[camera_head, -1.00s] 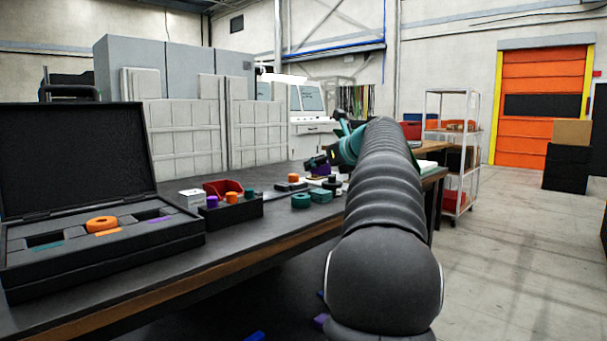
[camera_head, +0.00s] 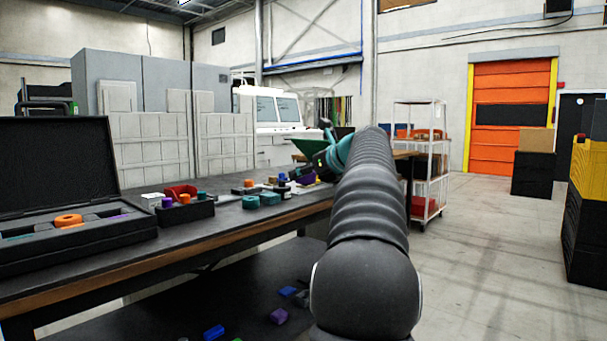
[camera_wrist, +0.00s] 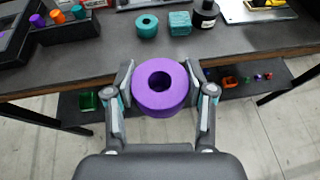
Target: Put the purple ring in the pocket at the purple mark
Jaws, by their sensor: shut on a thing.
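The purple ring (camera_wrist: 160,104) is between the two fingers of my gripper (camera_wrist: 160,110) in the wrist view, and the gripper is shut on it. It is held out past the table's front edge, hole facing the camera. In the head view my gripper (camera_head: 318,165) is at the far end of my arm, with the ring (camera_head: 305,180) partly hidden. The black case (camera_head: 90,243) stands open on the table at the left. An orange ring (camera_head: 68,220) sits in its middle pocket. A purple mark shows faintly at the case's right pocket (camera_head: 118,215).
A black bin (camera_head: 190,216) with pegs stands right of the case. A teal ring (camera_wrist: 146,26) and teal block (camera_wrist: 180,23) lie on the table (camera_wrist: 100,70). Small coloured pieces lie on a lower shelf (camera_head: 250,290).

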